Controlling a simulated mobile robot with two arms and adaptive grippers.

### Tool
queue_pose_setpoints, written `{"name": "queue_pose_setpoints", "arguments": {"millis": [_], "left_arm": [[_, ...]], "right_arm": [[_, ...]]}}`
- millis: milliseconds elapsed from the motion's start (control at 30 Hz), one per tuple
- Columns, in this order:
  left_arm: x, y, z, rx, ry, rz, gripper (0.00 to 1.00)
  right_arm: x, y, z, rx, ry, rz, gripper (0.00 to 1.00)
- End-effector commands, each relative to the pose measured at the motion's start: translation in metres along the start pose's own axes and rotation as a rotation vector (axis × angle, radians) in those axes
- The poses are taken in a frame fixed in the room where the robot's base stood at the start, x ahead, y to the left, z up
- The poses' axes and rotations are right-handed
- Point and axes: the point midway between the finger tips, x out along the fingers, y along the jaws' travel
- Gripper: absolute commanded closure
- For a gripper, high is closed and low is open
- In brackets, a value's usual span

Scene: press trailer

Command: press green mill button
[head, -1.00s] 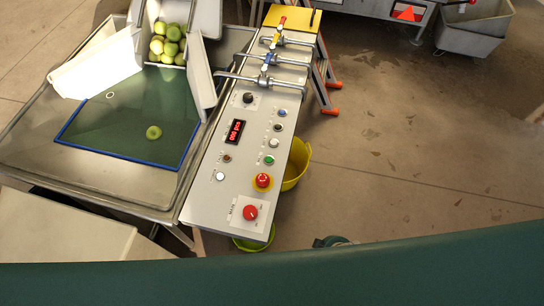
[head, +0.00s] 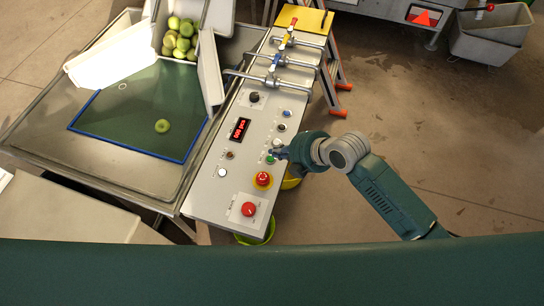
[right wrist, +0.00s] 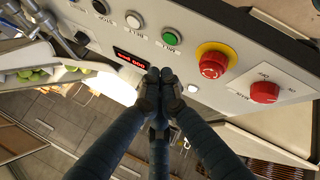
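The control panel (head: 212,194) slants across the middle of the head view. The green button (head: 270,160) is on its right side and is partly covered by my right gripper (head: 278,153), whose tips are right beside it. In the right wrist view the green button (right wrist: 170,38) shows clear, ahead of and slightly right of the fingertips. My right gripper (right wrist: 159,74) has its fingers together with nothing between them. I cannot tell whether it touches the panel. My left gripper is not in view.
Near the green button are a yellow-ringed red stop button (head: 263,179), another red knob (head: 249,209), a white button (head: 222,172) and a red display (head: 239,130). Valves with pipes (head: 272,80) stand at the panel's far end. A tray with an apple (head: 162,126) lies left.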

Motion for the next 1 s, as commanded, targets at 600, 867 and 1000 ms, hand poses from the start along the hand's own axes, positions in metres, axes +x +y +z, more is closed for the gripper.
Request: {"name": "queue_pose_setpoints", "arguments": {"millis": [600, 867, 1000], "left_arm": [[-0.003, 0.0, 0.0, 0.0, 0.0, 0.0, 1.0], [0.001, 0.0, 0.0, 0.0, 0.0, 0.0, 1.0], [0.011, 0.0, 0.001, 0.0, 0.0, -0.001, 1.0]], "right_arm": [[-0.013, 0.049, -0.013, -0.468, 0.069, 0.037, 1.0], [-0.009, 0.045, -0.011, -0.466, 0.069, 0.036, 1.0], [-0.001, 0.038, -0.008, -0.465, 0.069, 0.036, 1.0]]}}
